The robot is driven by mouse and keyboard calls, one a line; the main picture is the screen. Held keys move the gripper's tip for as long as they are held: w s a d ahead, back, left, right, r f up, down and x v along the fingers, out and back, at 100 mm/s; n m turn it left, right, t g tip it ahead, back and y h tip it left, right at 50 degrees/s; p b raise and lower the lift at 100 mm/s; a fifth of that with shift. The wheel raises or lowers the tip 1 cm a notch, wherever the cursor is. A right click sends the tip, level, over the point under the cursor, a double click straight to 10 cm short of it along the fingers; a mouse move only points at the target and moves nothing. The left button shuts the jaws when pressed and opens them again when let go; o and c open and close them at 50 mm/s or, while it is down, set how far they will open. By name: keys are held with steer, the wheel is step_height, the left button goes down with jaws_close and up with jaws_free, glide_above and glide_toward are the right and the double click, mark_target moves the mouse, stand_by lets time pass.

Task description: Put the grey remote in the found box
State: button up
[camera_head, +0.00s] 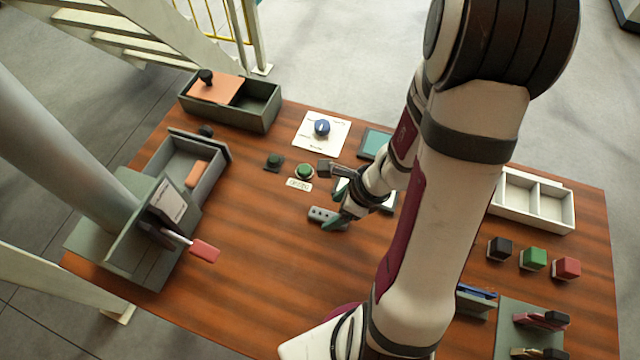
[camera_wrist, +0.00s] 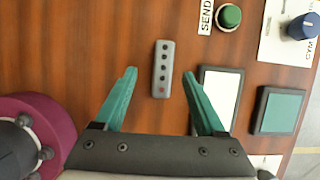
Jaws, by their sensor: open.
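The grey remote (camera_head: 322,215) lies on the wooden table near its middle. In the wrist view the remote (camera_wrist: 163,69) has dark buttons and one red button, and lies lengthwise between the fingertips. My gripper (camera_head: 337,218) is open, with teal fingers (camera_wrist: 160,74) on either side of the remote in that view. I cannot tell the gap between fingers and remote. No label reading "found" is legible. Candidate containers are a dark green box (camera_head: 257,118) with an orange sliding lid at the back left, and a white divided tray (camera_head: 523,222) at the right.
A grey open drawer (camera_head: 215,175) holding an orange block stands at the left, by a machine with a red-handled lever (camera_head: 204,250). A green SEND button (camera_head: 304,171) and blue dial (camera_head: 322,127) lie behind. Coloured cubes (camera_head: 533,258) stand at the right. Front-left table is clear.

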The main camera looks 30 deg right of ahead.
mark_target(326, 216)
steer(key=shift+x, duration=2.35)
steer(key=shift+w+d+f, duration=0.15)
steer(key=shift+d+f, duration=0.05)
jaws_close()
